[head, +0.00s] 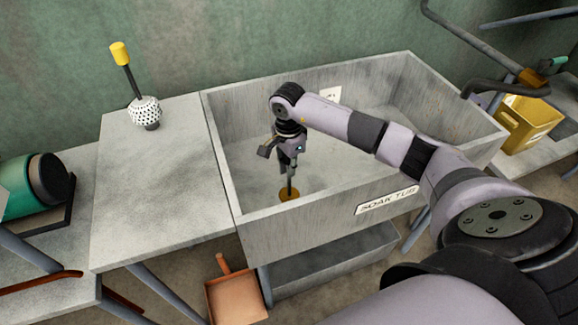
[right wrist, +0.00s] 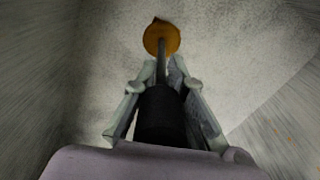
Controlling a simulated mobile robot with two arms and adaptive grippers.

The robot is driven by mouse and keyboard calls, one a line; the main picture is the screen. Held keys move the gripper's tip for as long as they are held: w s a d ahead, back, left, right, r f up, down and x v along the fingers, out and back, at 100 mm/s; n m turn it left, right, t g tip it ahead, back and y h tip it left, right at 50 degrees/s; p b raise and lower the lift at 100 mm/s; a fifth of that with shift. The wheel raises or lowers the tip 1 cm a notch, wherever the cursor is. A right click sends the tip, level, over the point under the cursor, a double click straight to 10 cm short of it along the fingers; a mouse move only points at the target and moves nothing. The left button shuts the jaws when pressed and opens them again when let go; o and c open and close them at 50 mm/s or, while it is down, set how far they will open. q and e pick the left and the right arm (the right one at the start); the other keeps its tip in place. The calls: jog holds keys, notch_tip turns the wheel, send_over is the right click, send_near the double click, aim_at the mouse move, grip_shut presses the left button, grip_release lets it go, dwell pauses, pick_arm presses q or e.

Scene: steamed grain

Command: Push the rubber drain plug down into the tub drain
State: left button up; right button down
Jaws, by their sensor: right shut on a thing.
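The drain plug appears as an orange-brown disc (head: 289,194) on a thin dark stem, low in the grey soak tub (head: 330,215) near its front left part. In the right wrist view the disc (right wrist: 161,40) lies straight beyond the fingertips, with the stem running back to a thick black handle (right wrist: 160,115). My right gripper (head: 290,165) reaches down into the tub above the disc and is shut on the plug's handle; the fingers (right wrist: 161,88) flank it. The drain opening is not visible; I cannot tell whether the disc is seated in it. My left gripper is not in view.
A yellow bin (head: 528,122) stands right of the tub. An orange dustpan-like thing (head: 236,298) is below. The tub walls surround my gripper.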

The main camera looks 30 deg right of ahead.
jog(key=shift+f, duration=0.15)
jog(key=shift+f+b, duration=0.75)
jog(key=c, duration=1.5)
grip_release()
jog(key=shift+c, duration=0.2)
